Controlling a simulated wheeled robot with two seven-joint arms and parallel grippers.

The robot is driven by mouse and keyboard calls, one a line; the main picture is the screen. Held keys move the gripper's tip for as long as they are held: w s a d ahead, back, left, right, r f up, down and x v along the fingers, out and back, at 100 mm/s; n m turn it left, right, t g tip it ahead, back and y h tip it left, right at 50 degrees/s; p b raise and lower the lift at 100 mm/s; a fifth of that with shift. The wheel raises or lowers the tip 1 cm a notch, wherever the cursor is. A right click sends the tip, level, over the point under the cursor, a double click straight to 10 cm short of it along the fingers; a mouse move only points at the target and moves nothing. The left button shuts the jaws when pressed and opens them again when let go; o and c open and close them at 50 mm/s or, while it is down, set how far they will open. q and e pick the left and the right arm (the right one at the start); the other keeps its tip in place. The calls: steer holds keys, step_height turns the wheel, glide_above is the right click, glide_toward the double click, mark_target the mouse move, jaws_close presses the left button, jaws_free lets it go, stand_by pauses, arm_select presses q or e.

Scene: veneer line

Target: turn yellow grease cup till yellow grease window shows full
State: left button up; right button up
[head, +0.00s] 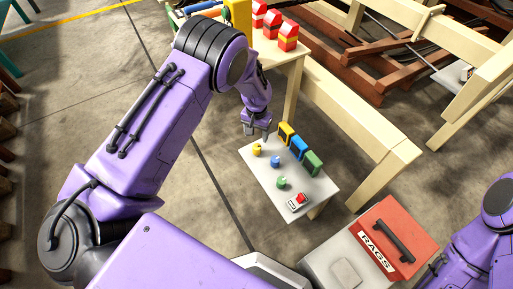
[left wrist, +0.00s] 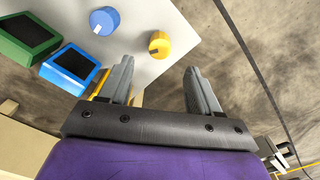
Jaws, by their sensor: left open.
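The yellow grease cup (head: 256,149) is a small round knob at the far left corner of a low white table. My left gripper (head: 255,132) is open just above and beyond it. In the left wrist view, the yellow cup (left wrist: 160,44) lies ahead of the open fingers (left wrist: 160,68), roughly in line with the gap and apart from both. The yellow grease window (head: 286,132) stands at the table's back edge; its dark face is too small to read. In the wrist view the left finger mostly hides it. My right gripper is out of view.
A blue cup (head: 276,161) and a green cup (head: 282,183) share the white table (head: 262,170), with blue (head: 298,147) and green (head: 313,163) windows behind. A red button (head: 300,199) is near the front. A red RAGS bin (head: 400,235) stands at right. Wooden beams stand behind.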

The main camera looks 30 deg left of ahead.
mark_target(257, 147)
arm_select(q)
step_height(257, 147, down, 9)
steer(key=shift+r+b, duration=0.1)
steer(key=shift+b, duration=1)
steer(key=c, duration=1)
